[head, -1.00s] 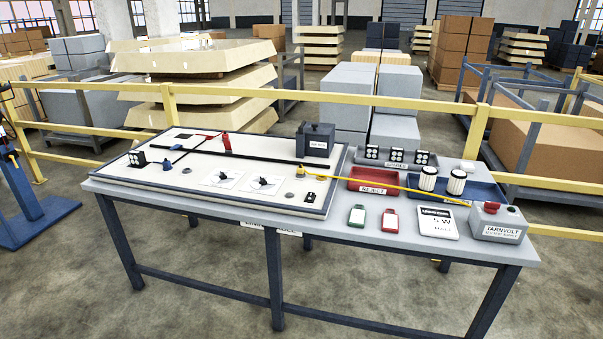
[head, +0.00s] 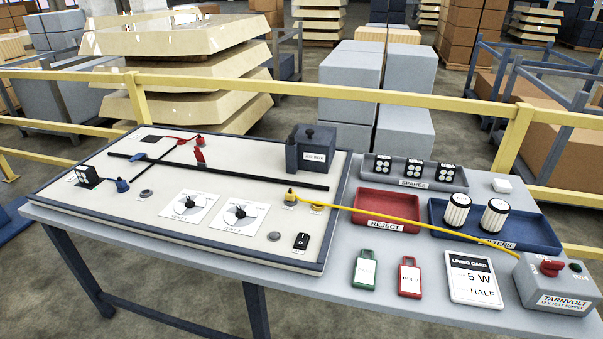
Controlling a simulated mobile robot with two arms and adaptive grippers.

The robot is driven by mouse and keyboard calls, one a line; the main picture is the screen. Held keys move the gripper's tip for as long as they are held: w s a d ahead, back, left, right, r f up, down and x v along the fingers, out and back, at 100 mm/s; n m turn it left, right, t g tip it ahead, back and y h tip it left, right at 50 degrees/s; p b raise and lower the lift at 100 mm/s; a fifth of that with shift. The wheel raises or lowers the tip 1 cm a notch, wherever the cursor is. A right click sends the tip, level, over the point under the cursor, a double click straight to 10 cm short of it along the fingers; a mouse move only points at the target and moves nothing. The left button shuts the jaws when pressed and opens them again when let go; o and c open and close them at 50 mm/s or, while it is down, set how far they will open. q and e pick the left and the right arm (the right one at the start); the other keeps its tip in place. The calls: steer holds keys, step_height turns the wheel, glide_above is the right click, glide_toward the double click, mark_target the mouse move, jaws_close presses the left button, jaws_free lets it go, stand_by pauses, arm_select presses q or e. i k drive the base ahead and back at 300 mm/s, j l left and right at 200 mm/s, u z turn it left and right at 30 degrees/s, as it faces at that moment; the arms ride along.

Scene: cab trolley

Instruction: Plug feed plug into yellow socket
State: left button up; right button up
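A yellow cable (head: 420,219) runs from the grey TARNVOLT supply box (head: 553,284) at the right across the table to the cream panel (head: 95,203). It ends at a small upright yellow plug (head: 291,196) near the panel's right side, which I take to be the feed plug. A low yellowish ring (head: 317,207), possibly the yellow socket, sits just right of the plug, under or beside the cable. I cannot tell whether the plug is seated in anything. Neither of my grippers is in view.
On the panel are two dials (head: 240,213), a black switch (head: 301,241), red and blue plugs and a dark box (head: 311,148). Right of it are a red REJECT tray (head: 371,226), a blue tray (head: 540,238), two tags and a lining card (head: 473,279).

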mark_target(289, 197)
steer(key=i, duration=0.85)
steer(key=l+z, duration=0.05)
